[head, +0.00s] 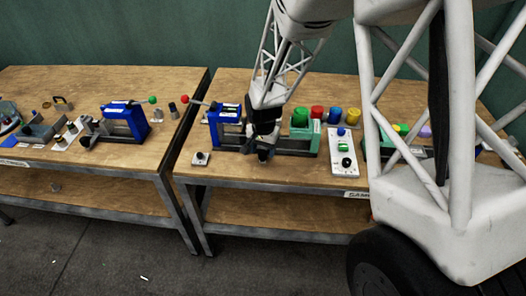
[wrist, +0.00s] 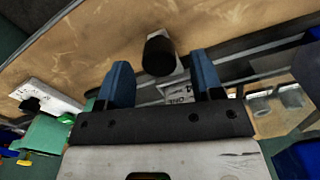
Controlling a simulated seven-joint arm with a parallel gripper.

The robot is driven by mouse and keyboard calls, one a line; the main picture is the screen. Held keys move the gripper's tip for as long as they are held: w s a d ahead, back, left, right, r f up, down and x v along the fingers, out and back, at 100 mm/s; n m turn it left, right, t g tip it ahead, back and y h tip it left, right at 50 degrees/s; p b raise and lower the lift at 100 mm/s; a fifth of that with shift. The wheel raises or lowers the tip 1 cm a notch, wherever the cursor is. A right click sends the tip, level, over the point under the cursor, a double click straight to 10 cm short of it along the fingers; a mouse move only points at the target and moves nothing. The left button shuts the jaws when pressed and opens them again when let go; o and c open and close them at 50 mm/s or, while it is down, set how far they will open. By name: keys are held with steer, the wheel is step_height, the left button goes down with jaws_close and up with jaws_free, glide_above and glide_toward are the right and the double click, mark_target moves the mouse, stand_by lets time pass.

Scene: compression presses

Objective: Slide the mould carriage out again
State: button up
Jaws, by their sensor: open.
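My gripper (wrist: 163,72) is open. The fingers lie on either side of the knob with visible gaps, and I cannot tell the height difference. In the head view my gripper (head: 263,152) hangs at the front of the blue press (head: 225,118) and hides most of the carriage. The press has a red-knobbed lever (head: 197,101).
A green-ended frame (head: 308,136) stands right of my gripper, beside a white control panel (head: 342,152). Coloured jars (head: 300,117) stand behind. Another blue press (head: 125,120) stands on the left table.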

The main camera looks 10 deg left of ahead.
steer(key=shift+r, duration=3.15)
steer(key=shift+s+d+r, duration=0.2)
steer(key=shift+d+r, duration=0.2)
steer(key=shift+r, duration=0.1)
steer(key=s+d+r, duration=0.6)
steer(key=d+r, duration=0.3)
steer(key=s+d+r+n+t, duration=0.1)
steer(key=s+d+r, duration=0.3)
steer(key=s, duration=0.4)
steer(key=s+d+r+n, duration=0.1)
steer(key=s+d+r, duration=0.3)
steer(key=s+d, duration=0.2)
steer(key=s+d+r+t, duration=0.1)
steer(key=s+d+r, duration=0.3)
steer(key=s, duration=0.6)
steer(key=shift+s+d+n+t, duration=0.3)
steer(key=shift+s+d+n, duration=0.1)
steer(key=shift+d, duration=0.35)
